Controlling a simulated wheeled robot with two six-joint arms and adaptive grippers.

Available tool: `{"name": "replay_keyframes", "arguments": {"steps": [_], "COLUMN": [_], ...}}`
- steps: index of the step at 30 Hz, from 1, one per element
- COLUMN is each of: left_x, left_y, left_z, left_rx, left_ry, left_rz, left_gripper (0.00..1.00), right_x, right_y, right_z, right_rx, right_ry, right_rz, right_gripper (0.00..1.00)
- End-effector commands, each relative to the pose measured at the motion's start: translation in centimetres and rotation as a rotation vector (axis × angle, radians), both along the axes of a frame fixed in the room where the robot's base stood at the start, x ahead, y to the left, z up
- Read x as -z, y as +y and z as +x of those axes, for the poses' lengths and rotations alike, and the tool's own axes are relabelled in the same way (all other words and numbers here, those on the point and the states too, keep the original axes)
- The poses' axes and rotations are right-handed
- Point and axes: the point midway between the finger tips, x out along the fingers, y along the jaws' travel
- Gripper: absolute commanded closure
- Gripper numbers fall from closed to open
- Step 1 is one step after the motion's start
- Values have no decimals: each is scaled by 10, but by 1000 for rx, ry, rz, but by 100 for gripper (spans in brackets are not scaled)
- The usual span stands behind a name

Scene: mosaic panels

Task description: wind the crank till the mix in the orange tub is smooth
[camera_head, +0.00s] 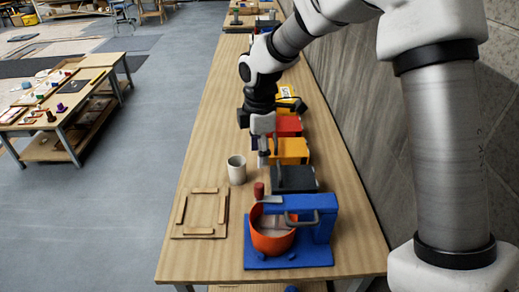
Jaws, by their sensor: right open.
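The orange tub (272,238) stands on the blue mixer (322,228) at the near end of the long wooden table. A pale mix (272,226) shows inside it, but its texture is too small to judge. A crank with an upright red knob (259,190) sits at the top of the mixer, on its far left side. My right gripper (263,156) is open and points down, beyond the knob and beside the orange-yellow box. It appears empty and apart from the knob. My left gripper is not in view.
A pale cup (236,170) stands left of the boxes. A wooden frame (201,209) lies left of the mixer. Dark (294,179), orange-yellow (290,151), red (288,126) and yellow boxes line the right side, near the wall. Another table (64,115) stands at left across the floor.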

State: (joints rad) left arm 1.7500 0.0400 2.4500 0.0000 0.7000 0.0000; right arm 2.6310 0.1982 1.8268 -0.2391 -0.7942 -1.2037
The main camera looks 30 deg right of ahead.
Motion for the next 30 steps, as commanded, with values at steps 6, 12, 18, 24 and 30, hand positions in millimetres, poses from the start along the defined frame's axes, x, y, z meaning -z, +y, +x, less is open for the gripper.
{"name": "replay_keyframes", "arguments": {"steps": [6,12,18,24,30], "left_x": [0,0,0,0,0], "left_y": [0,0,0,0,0], "left_z": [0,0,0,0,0], "left_rx": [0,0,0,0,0], "left_ry": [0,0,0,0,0], "left_rz": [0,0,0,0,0], "left_gripper": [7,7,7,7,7], "right_x": [0,0,0,0,0], "right_y": [0,0,0,0,2], "right_z": [0,0,0,0,2], "right_rx": [-393,-592,-618,-564,-12], "right_ry": [1,3,3,3,-8], "right_rz": [-6,-8,-9,-8,9], "right_gripper": [46,46,46,46,46]}}
